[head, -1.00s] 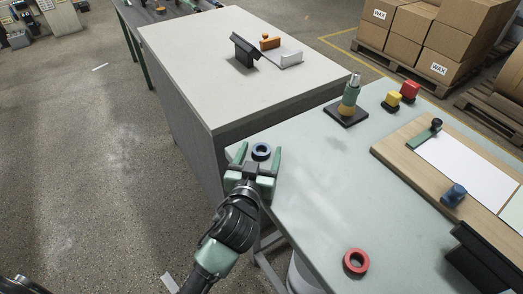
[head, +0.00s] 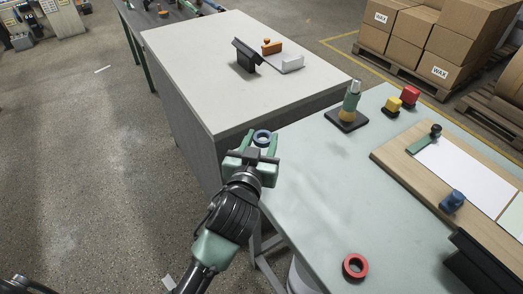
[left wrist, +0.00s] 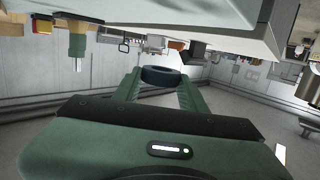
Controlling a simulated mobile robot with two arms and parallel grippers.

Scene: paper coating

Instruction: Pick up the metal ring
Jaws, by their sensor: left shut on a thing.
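The metal ring (head: 262,138) looks dark blue-grey with a pale blue inner side. The ring appears raised off the tabletop; the exact gap is hard to tell. My right gripper is not in view.
A red ring (head: 355,266) lies near the table's front edge. A grey cabinet (head: 210,85) stands behind.

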